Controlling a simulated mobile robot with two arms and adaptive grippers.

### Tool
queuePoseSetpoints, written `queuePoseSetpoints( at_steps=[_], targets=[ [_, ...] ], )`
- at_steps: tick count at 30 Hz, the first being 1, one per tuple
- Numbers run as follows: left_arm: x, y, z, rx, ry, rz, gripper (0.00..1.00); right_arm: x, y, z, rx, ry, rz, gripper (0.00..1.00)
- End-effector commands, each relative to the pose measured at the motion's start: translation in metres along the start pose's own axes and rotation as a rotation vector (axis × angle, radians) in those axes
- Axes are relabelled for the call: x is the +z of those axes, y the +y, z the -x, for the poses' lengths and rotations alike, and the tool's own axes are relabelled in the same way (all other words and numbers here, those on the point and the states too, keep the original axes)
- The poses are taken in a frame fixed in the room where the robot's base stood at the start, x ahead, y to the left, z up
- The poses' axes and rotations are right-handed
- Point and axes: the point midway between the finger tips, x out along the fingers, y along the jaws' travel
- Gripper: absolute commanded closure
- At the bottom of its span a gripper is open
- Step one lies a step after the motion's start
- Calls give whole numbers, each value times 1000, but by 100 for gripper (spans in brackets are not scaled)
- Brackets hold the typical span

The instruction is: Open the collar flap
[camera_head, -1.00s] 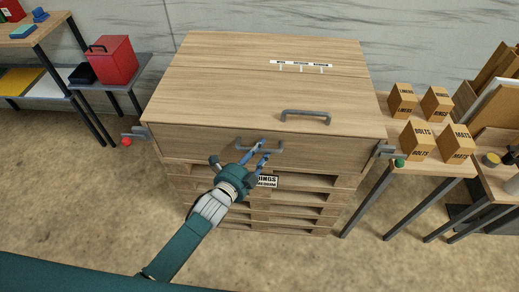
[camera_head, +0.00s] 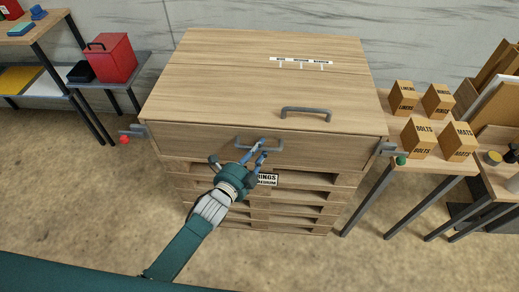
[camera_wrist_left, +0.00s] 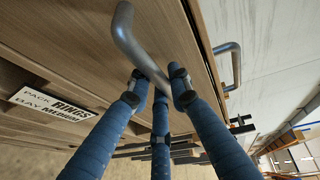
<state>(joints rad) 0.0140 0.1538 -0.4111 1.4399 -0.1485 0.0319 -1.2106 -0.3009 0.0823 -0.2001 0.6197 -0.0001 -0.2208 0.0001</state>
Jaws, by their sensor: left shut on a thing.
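The collar flap (camera_head: 335,152) is the long wooden front panel of a large box on pallets. A grey bar handle (camera_head: 277,147) is on it, and this handle also shows in the wrist view (camera_wrist_left: 128,32). My left gripper (camera_head: 256,148) reaches it from the front and its blue fingers are shut around the handle bar. In the wrist view the fingertips (camera_wrist_left: 160,85) touch the bar. Part of the handle is hidden behind the fingers. The flap stands close to upright; I cannot tell whether it has tilted. My right gripper is not in view.
The box's lid (camera_head: 225,85) is closed, with its own handle (camera_head: 306,112). Latches sit at both front corners, one with a red knob (camera_head: 124,140), one with a green knob (camera_head: 400,161). A table with several cartons (camera_head: 418,138) stands right. The floor in front is clear.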

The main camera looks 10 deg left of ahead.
Motion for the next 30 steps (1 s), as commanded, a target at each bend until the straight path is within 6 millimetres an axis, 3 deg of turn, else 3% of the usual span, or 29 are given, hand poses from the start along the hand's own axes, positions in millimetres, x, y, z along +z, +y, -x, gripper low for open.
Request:
queuePoseSetpoints(
  at_steps=[7,16,21,30],
  targets=[
    [-5,20,11,-67,0,-26,100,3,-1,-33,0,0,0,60],
    [-14,44,33,-262,0,-106,100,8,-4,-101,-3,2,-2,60],
    [-19,49,45,-297,2,-123,100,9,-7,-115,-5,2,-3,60],
    [-23,62,55,-293,1,-122,100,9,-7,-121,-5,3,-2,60]
  ],
)
